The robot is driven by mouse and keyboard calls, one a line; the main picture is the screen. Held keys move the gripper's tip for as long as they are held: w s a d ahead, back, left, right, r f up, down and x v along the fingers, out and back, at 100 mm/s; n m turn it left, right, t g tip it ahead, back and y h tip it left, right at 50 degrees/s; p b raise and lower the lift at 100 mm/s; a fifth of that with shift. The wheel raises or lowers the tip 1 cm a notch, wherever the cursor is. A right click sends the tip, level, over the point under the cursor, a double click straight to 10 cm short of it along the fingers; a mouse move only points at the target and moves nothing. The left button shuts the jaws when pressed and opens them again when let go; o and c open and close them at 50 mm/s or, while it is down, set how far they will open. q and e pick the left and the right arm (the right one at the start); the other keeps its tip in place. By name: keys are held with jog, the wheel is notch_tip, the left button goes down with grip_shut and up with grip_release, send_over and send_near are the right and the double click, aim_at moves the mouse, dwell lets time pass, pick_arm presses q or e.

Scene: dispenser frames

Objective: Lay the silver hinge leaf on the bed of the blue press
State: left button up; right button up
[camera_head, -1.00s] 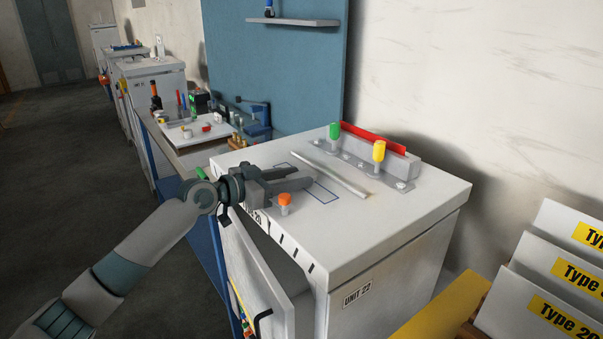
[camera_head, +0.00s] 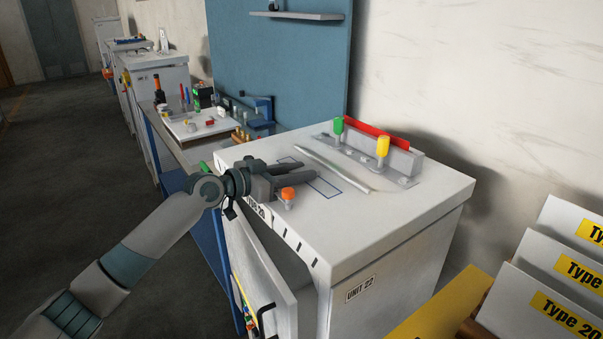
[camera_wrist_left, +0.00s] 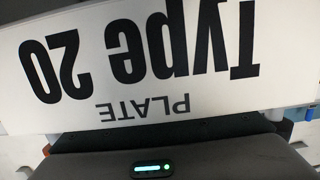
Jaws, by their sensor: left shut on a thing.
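My left gripper (camera_head: 307,168) reaches in from the left over the white top of the UNIT 22 cabinet (camera_head: 420,215). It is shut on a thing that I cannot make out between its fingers. In the left wrist view a white strip (camera_wrist_left: 205,90) with upside-down "Type 20 PLATE" lettering fills much of the picture. I cannot tell whether it is held. A small blue device (camera_head: 263,110), perhaps the blue press, stands on the bench behind. I cannot pick out a silver hinge leaf for certain. My right gripper is not in view.
On the cabinet top are an orange knob (camera_head: 288,194) beside the gripper, a thin pale bar (camera_head: 335,168), and a grey fixture with a green knob (camera_head: 338,126) and a yellow knob (camera_head: 383,146). The cabinet door (camera_head: 262,265) hangs open. White cards (camera_head: 560,245) stand at right.

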pick_arm(q)
jog(key=shift+r, duration=0.15)
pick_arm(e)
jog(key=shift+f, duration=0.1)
